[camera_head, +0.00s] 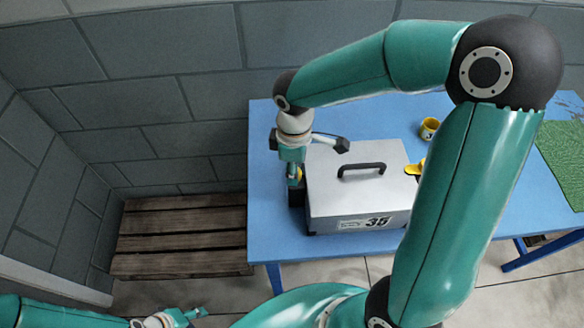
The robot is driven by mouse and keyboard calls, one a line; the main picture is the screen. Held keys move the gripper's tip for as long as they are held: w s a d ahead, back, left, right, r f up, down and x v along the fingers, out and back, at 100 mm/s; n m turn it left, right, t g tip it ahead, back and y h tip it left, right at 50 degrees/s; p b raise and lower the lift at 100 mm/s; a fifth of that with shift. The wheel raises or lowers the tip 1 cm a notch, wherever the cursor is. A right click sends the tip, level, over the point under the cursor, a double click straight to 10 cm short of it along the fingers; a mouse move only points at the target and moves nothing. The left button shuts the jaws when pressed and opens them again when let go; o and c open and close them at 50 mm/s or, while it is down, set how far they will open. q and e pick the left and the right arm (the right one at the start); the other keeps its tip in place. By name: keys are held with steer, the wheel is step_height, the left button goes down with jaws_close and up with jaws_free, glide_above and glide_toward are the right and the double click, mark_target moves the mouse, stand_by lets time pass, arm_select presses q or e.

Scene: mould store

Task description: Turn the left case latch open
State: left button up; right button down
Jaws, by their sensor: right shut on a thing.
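The silver-grey case (345,189) with a black handle (362,167) and a label "35" stands closed on the blue table (263,225). My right gripper (294,183) comes over the case from above and points down at its left side, shut on the left latch. Only a bit of yellow shows between its fingers, so the latch's angle is hidden. The yellow right latch (413,169) shows at the case's right side, partly behind my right arm. My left gripper (190,318) is low at the bottom edge, far from the case, with its fingers apart and empty.
A small yellow cup (429,128) stands behind the case, to the right. A green mat (566,160) lies at the table's right end. A wooden slatted pallet (182,235) lies left of the table, by the grey block wall (150,90).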

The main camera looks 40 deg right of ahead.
steer(key=shift+w+r+n, duration=0.15)
steer(key=shift+w+n, duration=0.1)
steer(key=shift+n, duration=0.25)
steer(key=c, duration=0.9)
jaws_free()
steer(key=shift+c, duration=0.2)
steer(key=shift+o, duration=0.6)
steer(key=shift+s, duration=0.1)
step_height(320, 180, up, 12)
steer(key=shift+f, duration=0.2)
